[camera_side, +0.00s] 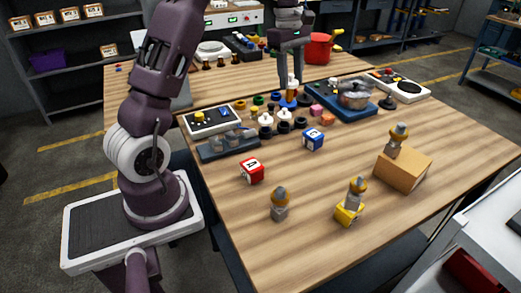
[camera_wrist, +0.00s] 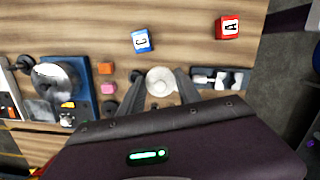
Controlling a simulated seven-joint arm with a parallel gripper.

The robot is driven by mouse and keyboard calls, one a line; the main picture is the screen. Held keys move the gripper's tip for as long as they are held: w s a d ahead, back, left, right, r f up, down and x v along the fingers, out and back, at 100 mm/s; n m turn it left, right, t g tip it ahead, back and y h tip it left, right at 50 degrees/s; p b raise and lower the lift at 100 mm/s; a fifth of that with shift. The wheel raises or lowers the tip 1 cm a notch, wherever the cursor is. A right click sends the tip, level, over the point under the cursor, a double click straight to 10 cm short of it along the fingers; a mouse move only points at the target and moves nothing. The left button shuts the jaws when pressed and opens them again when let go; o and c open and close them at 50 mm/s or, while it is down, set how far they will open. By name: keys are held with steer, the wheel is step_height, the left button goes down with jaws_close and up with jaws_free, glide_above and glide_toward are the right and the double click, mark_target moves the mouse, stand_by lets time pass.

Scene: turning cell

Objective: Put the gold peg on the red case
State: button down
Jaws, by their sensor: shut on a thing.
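My gripper (camera_side: 291,72) is at the back middle of the table, fingers pointing down. It is shut on a pale, round-topped piece (camera_wrist: 160,80), which stands upright between the fingers in the side view (camera_side: 294,81); its lower part is partly hidden, and I cannot tell if it is gold. The red case, a cube with a letter A (camera_side: 251,171), sits on the table well in front of the gripper. It also shows in the wrist view (camera_wrist: 228,27).
A blue lettered cube (camera_side: 313,139) stands right of the red case. Small black, white and coloured pieces crowd the table near my gripper. The front table is mostly clear.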

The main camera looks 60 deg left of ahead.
steer(key=s+d+r+m+g, duration=0.1)
steer(key=s+d+m, duration=0.45)
steer(key=s, duration=0.25)
steer(key=s+d+m, duration=0.4)
steer(key=s+m, duration=0.2)
steer(key=s, duration=0.2)
glide_above(252, 164)
steer(key=shift+g, duration=0.3)
step_height(252, 164, down, 10)
steer(key=shift+s+d, duration=0.1)
steer(key=shift+f, duration=0.2)
steer(key=c, duration=0.8)
jaws_free()
steer(key=shift+c, duration=0.2)
